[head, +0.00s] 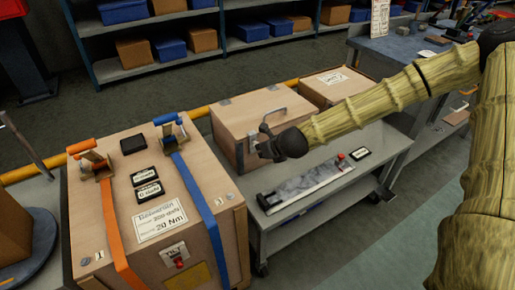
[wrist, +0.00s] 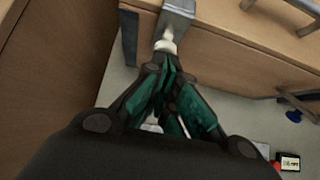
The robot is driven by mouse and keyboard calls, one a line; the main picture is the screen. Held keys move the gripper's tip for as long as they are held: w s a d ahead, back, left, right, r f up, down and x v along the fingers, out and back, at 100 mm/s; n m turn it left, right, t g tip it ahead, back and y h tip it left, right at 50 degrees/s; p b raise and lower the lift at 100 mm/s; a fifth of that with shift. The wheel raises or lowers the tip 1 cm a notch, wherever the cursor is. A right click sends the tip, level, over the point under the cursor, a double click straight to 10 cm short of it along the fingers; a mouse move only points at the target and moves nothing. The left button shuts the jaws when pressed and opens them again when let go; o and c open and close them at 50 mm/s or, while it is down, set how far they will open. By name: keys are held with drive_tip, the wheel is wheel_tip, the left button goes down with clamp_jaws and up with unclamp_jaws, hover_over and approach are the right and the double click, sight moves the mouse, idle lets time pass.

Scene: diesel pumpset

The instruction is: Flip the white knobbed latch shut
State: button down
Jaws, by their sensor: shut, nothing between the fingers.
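The latch shows in the wrist view as a grey metal piece (wrist: 177,14) at the edge of a wooden box, with a white knob (wrist: 165,46) at its end. My gripper (wrist: 164,64) is shut and empty, its green-padded fingertips right at the knob. I cannot tell whether they touch it. In the head view my gripper (head: 266,146) is at the front of the middle wooden box (head: 240,104), and it hides most of the latch there.
The box has a metal handle (head: 262,118) on its lid. A grey cart (head: 375,160) carries a tray-like strip (head: 305,187) in front of the box. A strapped wooden crate (head: 110,215) stands close at left.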

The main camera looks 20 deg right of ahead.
drive_tip(key=shift+w+r, duration=0.15)
idle(0.4)
idle(0.4)
drive_tip(key=s+f+p+v, duration=0.1)
drive_tip(key=v, duration=1.2)
drive_tip(key=shift+p, duration=0.4)
drive_tip(key=shift+s+f, duration=0.1)
drive_tip(key=shift+s, duration=0.05)
